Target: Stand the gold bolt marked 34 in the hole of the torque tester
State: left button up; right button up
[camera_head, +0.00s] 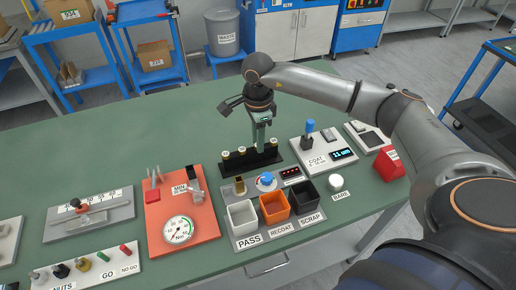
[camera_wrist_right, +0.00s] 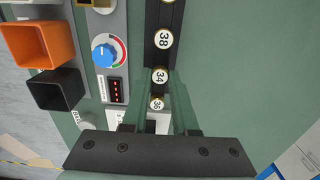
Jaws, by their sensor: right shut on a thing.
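The gold bolt marked 34 (camera_wrist_right: 160,75) stands in line with the other bolts in the black rack, its pale marked top facing up. My right gripper (camera_head: 260,143) comes down from above on the rack, and its green fingers, also in the right wrist view (camera_wrist_right: 161,88), are shut on that bolt. The head view hides most of this bolt behind the fingers. The torque tester (camera_head: 158,236) is the orange-red plate with a round Nm gauge, left of the rack; its hole cannot be made out clearly. My left gripper is not in view.
The black rack (camera_head: 247,164) also holds bolts marked 38 (camera_wrist_right: 163,38) and 36 (camera_wrist_right: 157,103), close by. A sorting station with white, orange (camera_head: 272,208) and black bins stands in front. A coating gauge (camera_head: 319,158) is to the right. The table behind the rack is clear.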

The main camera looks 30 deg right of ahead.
grip_shut()
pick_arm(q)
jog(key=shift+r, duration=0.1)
pick_arm(e)
jog(key=shift+r, duration=0.1)
pick_arm(q)
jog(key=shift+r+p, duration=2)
jog(key=shift+p, duration=0.05)
pick_arm(e)
jog(key=shift+r, duration=3)
